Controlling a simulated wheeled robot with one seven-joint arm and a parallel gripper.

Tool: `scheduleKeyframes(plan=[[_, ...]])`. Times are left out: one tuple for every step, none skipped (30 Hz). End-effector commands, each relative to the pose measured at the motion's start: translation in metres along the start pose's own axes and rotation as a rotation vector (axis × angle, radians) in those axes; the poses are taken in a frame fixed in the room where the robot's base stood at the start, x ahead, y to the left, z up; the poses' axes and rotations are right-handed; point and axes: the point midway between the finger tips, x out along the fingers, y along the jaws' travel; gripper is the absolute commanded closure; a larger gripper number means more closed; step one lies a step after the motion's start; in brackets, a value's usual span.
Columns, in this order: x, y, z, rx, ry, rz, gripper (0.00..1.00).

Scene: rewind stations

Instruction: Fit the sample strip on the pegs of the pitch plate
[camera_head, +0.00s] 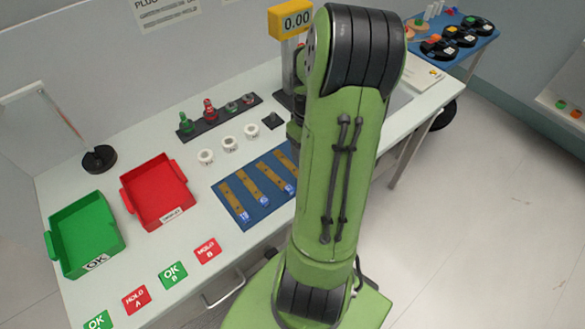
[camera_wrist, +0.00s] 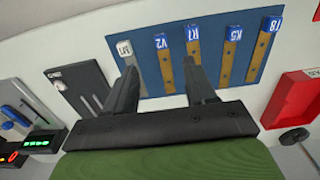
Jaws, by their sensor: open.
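Several tan strips with blue end labels lie side by side on a blue mat (camera_head: 233,204), which also shows in the wrist view (camera_wrist: 146,70). One strip (camera_wrist: 168,72) appears between my fingers in the wrist picture; another strip (camera_wrist: 228,66) lies to its right. A white-labelled piece (camera_wrist: 124,48) is at the mat's left end, partly behind my left finger. A dark grey plate (camera_wrist: 82,80) with a small label lies left of the mat; it may be the pitch plate, but its pegs are unclear. My gripper (camera_wrist: 161,63) is open and empty; whether it touches a strip is unclear.
A red tray (camera_head: 157,183) and a green tray (camera_head: 88,229) stand at the table's left. White rolls (camera_head: 229,144) and a dark rack of coloured pieces (camera_head: 220,117) lie behind the mat. My arm hides the table's middle right.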

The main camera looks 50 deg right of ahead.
Motion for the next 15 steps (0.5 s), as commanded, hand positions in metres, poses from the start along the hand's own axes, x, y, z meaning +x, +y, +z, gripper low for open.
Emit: scheduleKeyframes(plan=[[0.018, -0.001, 0.001, -0.001, -0.003, -0.006, 0.45], [0.026, -0.001, 0.001, -0.001, -0.003, -0.006, 0.45], [0.035, -0.001, 0.001, -0.001, -0.003, -0.006, 0.45], [0.042, -0.001, 0.000, -0.001, -0.003, -0.005, 0.45], [0.048, -0.001, 0.000, -0.002, -0.002, -0.005, 0.45], [0.055, -0.001, 0.000, -0.003, -0.002, -0.006, 0.45], [0.059, -0.001, 0.000, -0.003, -0.001, -0.005, 0.45], [0.061, -0.001, 0.000, -0.003, 0.000, -0.003, 0.45], [0.065, -0.001, 0.000, -0.002, 0.000, -0.003, 0.45], [0.068, -0.001, -0.001, -0.002, 0.000, -0.003, 0.45], [0.072, -0.001, -0.001, -0.002, 0.000, -0.004, 0.45], [0.079, -0.002, -0.002, -0.003, 0.000, -0.006, 0.45], [0.086, -0.003, -0.003, -0.003, 0.000, -0.006, 0.45], [0.092, -0.003, -0.003, -0.002, -0.001, -0.006, 0.45], [0.100, -0.004, -0.005, -0.003, 0.000, -0.007, 0.45]])
